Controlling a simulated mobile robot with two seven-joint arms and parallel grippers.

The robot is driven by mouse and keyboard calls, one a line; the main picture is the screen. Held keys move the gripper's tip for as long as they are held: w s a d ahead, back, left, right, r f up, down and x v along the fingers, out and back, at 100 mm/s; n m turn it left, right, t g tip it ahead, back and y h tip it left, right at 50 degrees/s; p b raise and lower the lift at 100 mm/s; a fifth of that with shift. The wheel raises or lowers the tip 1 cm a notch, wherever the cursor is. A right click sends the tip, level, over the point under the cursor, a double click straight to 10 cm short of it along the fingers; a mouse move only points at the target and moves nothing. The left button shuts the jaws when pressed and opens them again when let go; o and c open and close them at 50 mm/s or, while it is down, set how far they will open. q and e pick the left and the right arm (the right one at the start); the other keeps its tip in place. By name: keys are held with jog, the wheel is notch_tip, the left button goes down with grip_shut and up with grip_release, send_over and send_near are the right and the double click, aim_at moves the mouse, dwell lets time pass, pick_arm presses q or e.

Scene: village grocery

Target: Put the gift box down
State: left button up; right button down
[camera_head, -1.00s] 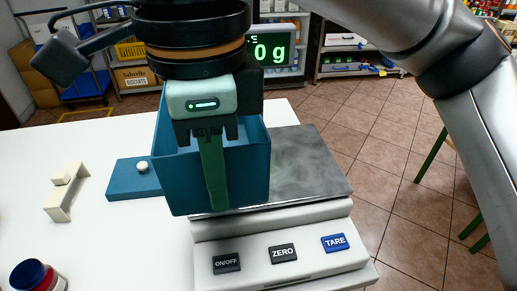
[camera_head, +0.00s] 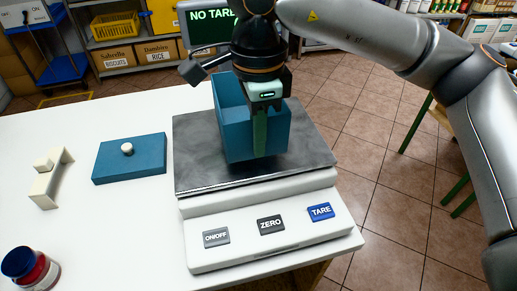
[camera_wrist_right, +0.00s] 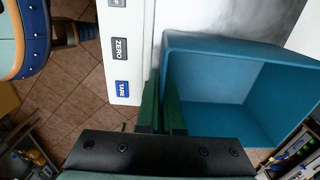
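The gift box (camera_head: 228,120) is a teal open-topped box, upright over the metal plate of the scale (camera_head: 195,165). I cannot tell whether its bottom touches the plate. My right gripper (camera_head: 260,145) is shut on one wall of the box; one green finger runs down its outer front face. In the right wrist view, the gripper (camera_wrist_right: 162,95) has its fingers on either side of the wall of the box (camera_wrist_right: 215,80), whose inside looks empty. A teal lid (camera_head: 135,160) with a white knob lies on the table left of the scale. My left gripper is not in view.
The white table (camera_head: 110,230) has free room around the lid. A cream bracket-shaped piece (camera_head: 48,185) and a red-and-blue jar (camera_head: 30,268) stand at the left. The scale's display (camera_head: 212,25) stands behind the box. Tiled floor lies beyond the table's right edge.

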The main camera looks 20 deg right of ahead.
jog(key=shift+f, duration=1.6)
jog(key=shift+f, duration=0.1)
jog(key=shift+f+b, duration=0.15)
jog(key=shift+b, duration=0.2)
jog(key=c, duration=1.1)
grip_release()
notch_tip(320, 180, up, 13)
jog(key=shift+f+p, duration=0.2)
jog(key=shift+p, duration=0.55)
